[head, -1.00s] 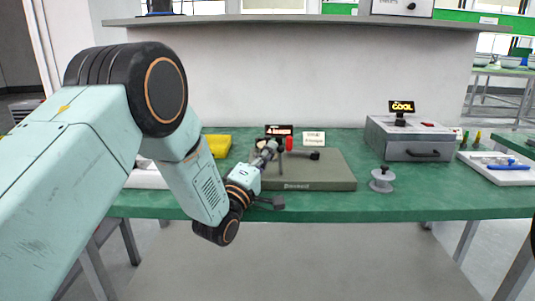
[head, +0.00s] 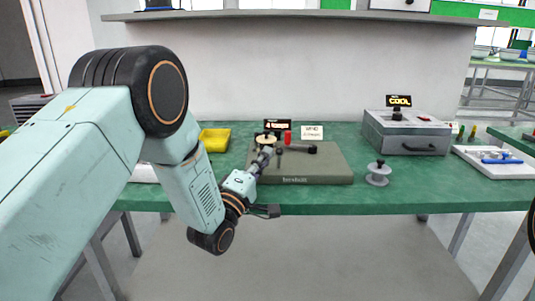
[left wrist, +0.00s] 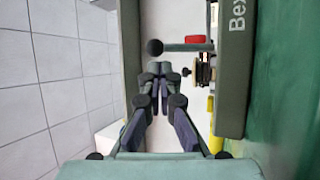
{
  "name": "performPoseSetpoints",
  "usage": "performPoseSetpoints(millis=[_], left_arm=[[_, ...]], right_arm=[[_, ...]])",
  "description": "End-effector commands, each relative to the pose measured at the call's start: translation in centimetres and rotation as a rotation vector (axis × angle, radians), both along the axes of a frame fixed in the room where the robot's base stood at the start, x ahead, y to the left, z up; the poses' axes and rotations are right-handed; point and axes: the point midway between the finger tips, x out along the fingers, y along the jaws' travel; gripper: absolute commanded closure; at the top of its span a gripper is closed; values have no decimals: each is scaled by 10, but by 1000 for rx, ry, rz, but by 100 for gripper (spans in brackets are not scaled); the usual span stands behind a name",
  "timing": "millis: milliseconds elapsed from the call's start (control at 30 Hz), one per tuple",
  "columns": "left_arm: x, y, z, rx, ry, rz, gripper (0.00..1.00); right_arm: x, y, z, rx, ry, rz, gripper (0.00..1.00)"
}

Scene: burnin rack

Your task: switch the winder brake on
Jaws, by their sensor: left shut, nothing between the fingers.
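The winder is a grey-green base plate (head: 335,165) on the green bench. It bears a pale round reel (head: 265,139), a red part (head: 288,138) and an upright lever with a dark ball knob (head: 279,149). A dark horizontal bar with a black end (head: 312,149) lies right of the lever. I cannot tell which part is the brake. My left gripper (head: 266,152) is shut and empty, just left of the upright lever. In the left wrist view, the ball knob (left wrist: 154,47) shows just beyond my left fingertips (left wrist: 160,68); contact is unclear.
A small dark display (head: 277,125) and a white sign (head: 312,132) stand behind the plate. A yellow bin (head: 215,139) is at left. A grey spool (head: 377,174), a grey box with a display (head: 407,134) and a white tray (head: 495,164) are at right.

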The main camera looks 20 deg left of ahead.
Motion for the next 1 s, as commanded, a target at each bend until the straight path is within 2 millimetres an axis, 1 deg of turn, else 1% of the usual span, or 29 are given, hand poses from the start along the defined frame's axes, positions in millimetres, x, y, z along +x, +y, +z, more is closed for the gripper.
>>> performPoseSetpoints(millis=[300,400,500,700,1000], left_arm=[[-61,13,-23,-3,5,2,100],[-77,17,-28,-2,4,2,100],[-88,19,-32,0,3,0,100],[-98,20,-35,0,0,-1,100],[-98,20,-35,0,0,-1,100]], right_arm=[[0,0,0,0,0,0,58],[0,0,0,0,0,0,58],[0,0,0,0,0,0,58],[0,0,0,0,0,0,58],[0,0,0,0,0,0,58]])
